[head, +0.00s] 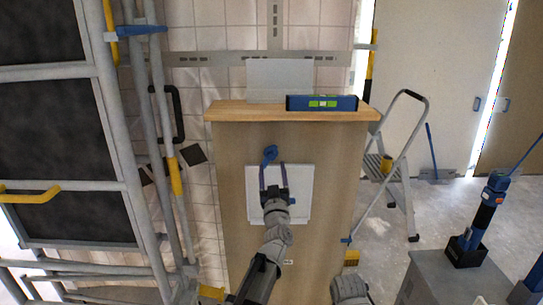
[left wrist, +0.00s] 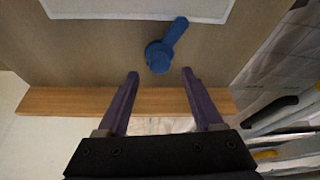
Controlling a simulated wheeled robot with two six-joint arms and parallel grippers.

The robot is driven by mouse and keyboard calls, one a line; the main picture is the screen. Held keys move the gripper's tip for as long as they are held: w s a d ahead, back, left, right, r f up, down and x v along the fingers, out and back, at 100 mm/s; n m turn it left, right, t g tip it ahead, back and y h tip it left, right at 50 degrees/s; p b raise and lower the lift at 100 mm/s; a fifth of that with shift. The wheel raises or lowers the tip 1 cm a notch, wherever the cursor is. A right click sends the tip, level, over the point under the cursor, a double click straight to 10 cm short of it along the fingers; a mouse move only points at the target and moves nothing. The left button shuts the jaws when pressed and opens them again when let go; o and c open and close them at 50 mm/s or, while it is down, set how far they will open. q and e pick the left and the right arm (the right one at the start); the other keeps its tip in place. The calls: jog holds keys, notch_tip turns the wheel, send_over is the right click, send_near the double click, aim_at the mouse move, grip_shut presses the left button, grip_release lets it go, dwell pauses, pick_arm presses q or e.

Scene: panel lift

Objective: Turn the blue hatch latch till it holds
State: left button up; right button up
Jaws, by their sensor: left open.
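The blue hatch latch (head: 270,153) is on the wooden front, just above the white hatch panel (head: 300,208). In the left wrist view the latch (left wrist: 160,56) has a round hub, and its handle slants up and right to the edge of the white panel (left wrist: 130,8). My left gripper (head: 272,164) is in front of the panel's upper part, just below the latch hub. In the left wrist view its two purple fingers (left wrist: 160,73) are apart with nothing between them, and the latch shows beyond the tips. My right gripper is not in view.
A wooden ledge (head: 240,110) tops the cabinet and carries a blue spirit level (head: 322,103) and a grey plate (head: 280,78). Scaffold-like tubes (head: 170,150) stand close on the left.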

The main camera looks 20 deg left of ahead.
aim_at(271, 158)
pick_arm(q)
jog(key=p+x, duration=0.2)
jog(key=x, duration=0.4)
jog(key=shift+w+r, duration=0.1)
jog(key=shift+w, duration=0.1)
grip_shut()
